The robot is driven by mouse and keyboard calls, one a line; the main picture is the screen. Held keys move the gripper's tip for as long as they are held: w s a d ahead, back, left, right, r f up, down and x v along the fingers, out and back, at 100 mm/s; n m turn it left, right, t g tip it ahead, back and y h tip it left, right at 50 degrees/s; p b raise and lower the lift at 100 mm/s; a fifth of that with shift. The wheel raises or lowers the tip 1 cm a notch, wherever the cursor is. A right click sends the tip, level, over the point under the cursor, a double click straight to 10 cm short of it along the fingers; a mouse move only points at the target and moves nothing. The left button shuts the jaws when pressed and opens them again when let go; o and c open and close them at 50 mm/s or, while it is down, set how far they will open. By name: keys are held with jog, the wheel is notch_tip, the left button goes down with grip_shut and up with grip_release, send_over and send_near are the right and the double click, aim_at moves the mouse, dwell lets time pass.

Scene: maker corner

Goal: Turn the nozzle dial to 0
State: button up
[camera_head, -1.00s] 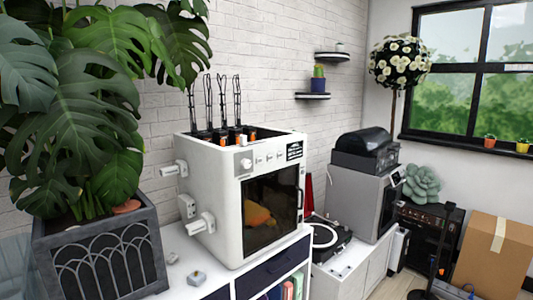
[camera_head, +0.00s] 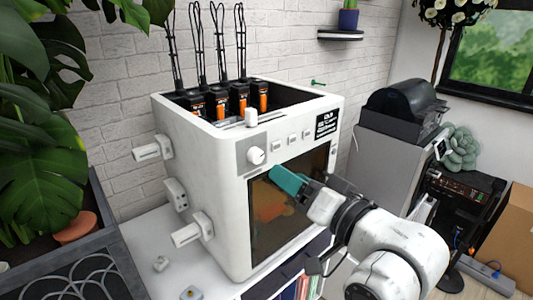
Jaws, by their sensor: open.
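A white 3D printer (camera_head: 205,190) stands on the white cabinet. A round white dial (camera_head: 256,156) sits at the left end of its upper front panel, on a grey plate. I take this as the nozzle dial; its markings and setting are too small to read. My gripper (camera_head: 280,178), with teal fingers, is in front of the printer's dark window, a little below and right of the dial. It is open and appears empty, though the gap between the fingers is hard to see. It looks apart from the dial.
Several small controls (camera_head: 292,138) line the panel right of the dial. A small white knob (camera_head: 251,117) stands at the top front edge. White fittings (camera_head: 187,235) jut from the printer's left side. A planter (camera_head: 75,245) stands at the left, and a grey machine (camera_head: 395,145) at the right.

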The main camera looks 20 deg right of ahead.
aim_at(259, 158)
jog(key=p+x, duration=0.1)
jog(key=x, duration=0.8)
jog(key=shift+w+p, duration=0.1)
jog(key=shift+p, duration=0.2)
jog(key=c, duration=1)
